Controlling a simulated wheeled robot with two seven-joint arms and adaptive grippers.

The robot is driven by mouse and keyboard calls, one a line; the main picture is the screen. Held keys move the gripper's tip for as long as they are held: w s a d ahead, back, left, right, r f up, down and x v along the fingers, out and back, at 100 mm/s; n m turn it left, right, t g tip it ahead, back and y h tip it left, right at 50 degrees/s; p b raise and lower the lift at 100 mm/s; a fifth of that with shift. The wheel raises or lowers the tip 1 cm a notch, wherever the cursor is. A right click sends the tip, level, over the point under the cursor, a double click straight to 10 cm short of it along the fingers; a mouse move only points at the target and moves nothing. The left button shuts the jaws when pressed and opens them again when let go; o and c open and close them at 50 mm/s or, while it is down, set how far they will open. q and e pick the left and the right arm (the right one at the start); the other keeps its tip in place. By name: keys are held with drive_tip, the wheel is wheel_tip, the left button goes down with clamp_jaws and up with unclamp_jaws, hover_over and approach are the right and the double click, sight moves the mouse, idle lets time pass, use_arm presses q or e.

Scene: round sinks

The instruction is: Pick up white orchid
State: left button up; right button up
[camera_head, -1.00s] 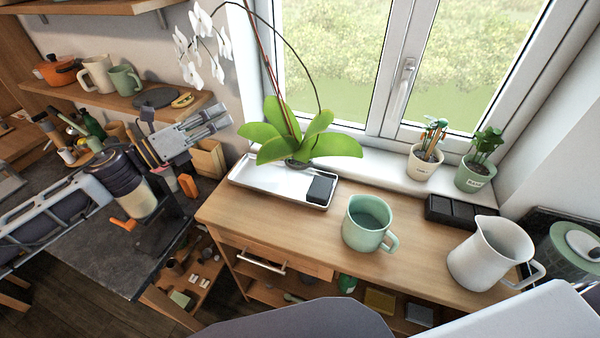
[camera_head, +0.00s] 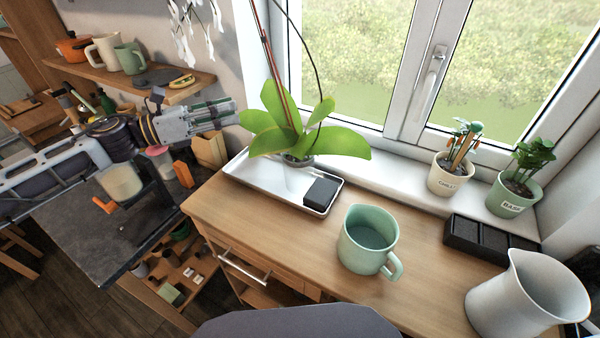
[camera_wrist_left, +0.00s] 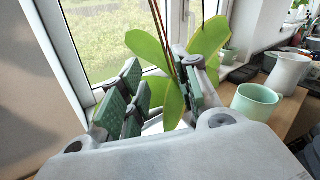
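The white orchid (camera_head: 305,138) stands on the white tray (camera_head: 262,188) by the window. It has broad green leaves, thin tall stems and white flowers (camera_head: 190,38) hanging at the upper left. Its pot is mostly hidden by the leaves. My left gripper (camera_head: 232,112) is just left of the leaves, pointing at them. In the left wrist view the gripper (camera_wrist_left: 165,92) has its fingers spread apart, with leaves and stems of the orchid (camera_wrist_left: 172,100) showing beyond and between them. It holds nothing. My right gripper is in neither view.
A black block (camera_head: 321,192) lies on the tray. A green mug (camera_head: 366,240), a white pitcher (camera_head: 525,295) and a black divided box (camera_head: 488,240) stand on the wooden counter. Potted plants (camera_head: 452,172) (camera_head: 514,185) are on the sill. A wall shelf (camera_head: 140,84) is at the left.

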use_arm(q)
drive_tip(key=p+x, duration=0.1)
drive_tip(key=x, duration=0.7)
drive_tip(key=shift+d+p, duration=0.15)
drive_tip(key=shift+p, duration=0.2)
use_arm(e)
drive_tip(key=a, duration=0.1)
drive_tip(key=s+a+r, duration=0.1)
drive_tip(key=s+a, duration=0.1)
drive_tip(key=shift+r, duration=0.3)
use_arm(q)
drive_tip(key=shift+w+r, duration=0.1)
